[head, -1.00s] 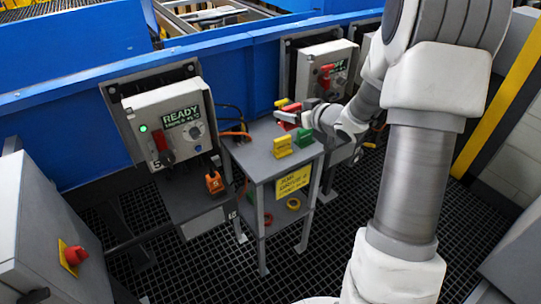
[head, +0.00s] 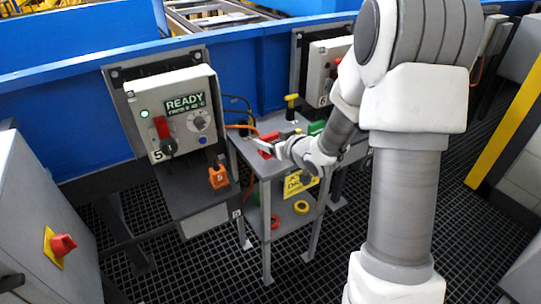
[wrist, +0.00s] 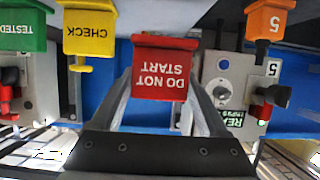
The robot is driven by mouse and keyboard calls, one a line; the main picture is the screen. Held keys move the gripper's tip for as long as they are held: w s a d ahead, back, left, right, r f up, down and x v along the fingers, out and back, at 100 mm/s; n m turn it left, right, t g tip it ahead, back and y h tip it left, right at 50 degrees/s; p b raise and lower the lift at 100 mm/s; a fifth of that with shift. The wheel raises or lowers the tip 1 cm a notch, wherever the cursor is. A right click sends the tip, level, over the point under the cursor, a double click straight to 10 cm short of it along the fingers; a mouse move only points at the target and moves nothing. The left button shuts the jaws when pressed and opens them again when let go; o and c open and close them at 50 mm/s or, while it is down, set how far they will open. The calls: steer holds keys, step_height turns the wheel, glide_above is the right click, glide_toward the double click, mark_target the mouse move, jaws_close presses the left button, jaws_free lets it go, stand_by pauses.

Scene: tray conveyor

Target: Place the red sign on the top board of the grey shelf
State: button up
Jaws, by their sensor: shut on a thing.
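The red sign (wrist: 160,75), lettered DO NOT START, is between my gripper's fingers and appears upside down in the wrist view. In the head view, my gripper (head: 266,147) is shut on the red sign (head: 268,140), over the grey shelf's top board (head: 250,158). I cannot tell whether the sign touches the board. A yellow CHECK sign (wrist: 90,32) and a green TESTED sign (wrist: 22,30) show to the left in the wrist view. In the head view a yellow sign (head: 291,101) stands behind the gripper, and my arm partly hides a green one (head: 316,127).
A control box marked 5 (head: 175,115), with a READY display, stands left of the shelf, with an orange tag (head: 218,177) below. Another box (head: 325,68) is behind my arm. Yellow (head: 301,207) and red (head: 275,221) rings lie on the lower board. Cables run behind the shelf.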

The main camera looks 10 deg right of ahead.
steer(key=shift+f+b, duration=0.85)
steer(key=shift+f, duration=1.15)
steer(key=shift+f, duration=0.15)
steer(key=o, duration=1.4)
